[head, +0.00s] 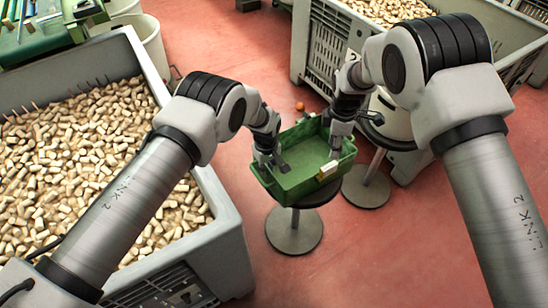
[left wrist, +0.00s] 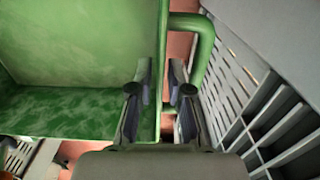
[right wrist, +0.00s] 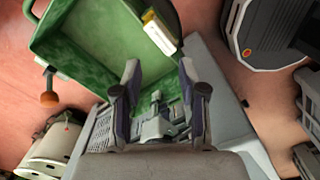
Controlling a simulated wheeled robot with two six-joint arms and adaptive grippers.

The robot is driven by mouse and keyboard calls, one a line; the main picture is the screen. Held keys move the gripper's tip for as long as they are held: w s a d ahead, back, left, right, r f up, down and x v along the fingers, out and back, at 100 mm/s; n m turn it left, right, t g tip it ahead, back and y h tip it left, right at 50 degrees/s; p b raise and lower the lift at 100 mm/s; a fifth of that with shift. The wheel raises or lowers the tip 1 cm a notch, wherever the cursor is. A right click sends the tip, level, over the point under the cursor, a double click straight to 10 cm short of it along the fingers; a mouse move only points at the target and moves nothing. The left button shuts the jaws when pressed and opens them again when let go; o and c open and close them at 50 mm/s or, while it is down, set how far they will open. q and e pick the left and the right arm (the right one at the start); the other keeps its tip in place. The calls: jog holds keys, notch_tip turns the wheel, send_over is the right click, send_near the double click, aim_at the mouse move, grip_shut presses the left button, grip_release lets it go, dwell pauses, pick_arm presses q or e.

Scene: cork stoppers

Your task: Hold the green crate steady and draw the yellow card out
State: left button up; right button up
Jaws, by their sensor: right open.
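The green crate (head: 299,188) stands on a round stool, open side up. The yellow card (head: 328,170) shows as a small pale yellow and white piece at the crate's right front wall; the right wrist view shows it at the rim (right wrist: 159,33). My left gripper (head: 272,160) is at the crate's left side. In the left wrist view its fingers (left wrist: 162,85) straddle the wall beside the handle, partly closed on it. My right gripper (head: 335,150) is over the crate's right side, open and empty (right wrist: 158,85), apart from the card.
A large grey bin of corks (head: 225,225) stands on the left, another (head: 310,45) at the back right. A second round stool (head: 366,188) stands right of the crate. A small orange ball-like thing (head: 300,106) shows behind the crate. The red floor in front is clear.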

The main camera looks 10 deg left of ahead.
pick_arm(q)
jog(key=shift+f, duration=0.75)
grip_shut()
pick_arm(e)
jog(key=o, duration=1)
jog(key=shift+c, duration=0.2)
jog(key=shift+s+m, duration=0.35)
jog(key=shift+m, duration=0.15)
jog(key=s+a+r+m+g+y, duration=0.3)
jog(key=s+a+m+g+y, duration=0.2)
jog(key=s+a+m+y, duration=0.65)
jog(key=m+t+y, duration=0.6)
jog(key=m+t, duration=0.9)
jog(key=m, duration=1.2)
send_over(331, 170)
jog(key=s+a, duration=0.3)
jog(key=a, duration=0.1)
jog(key=s+d+f+m+t+h, duration=0.45)
jog(key=d+f+m+h, duration=0.2)
jog(key=d+f, duration=0.6)
jog(key=shift+m+g, duration=0.25)
jog(key=shift+m, duration=0.05)
jog(key=x, duration=0.4)
jog(key=a+x, duration=0.1)
jog(key=x, duration=0.3)
jog(key=s+f+x, duration=0.1)
jog(key=x, duration=0.3)
jog(key=shift+a, duration=0.35)
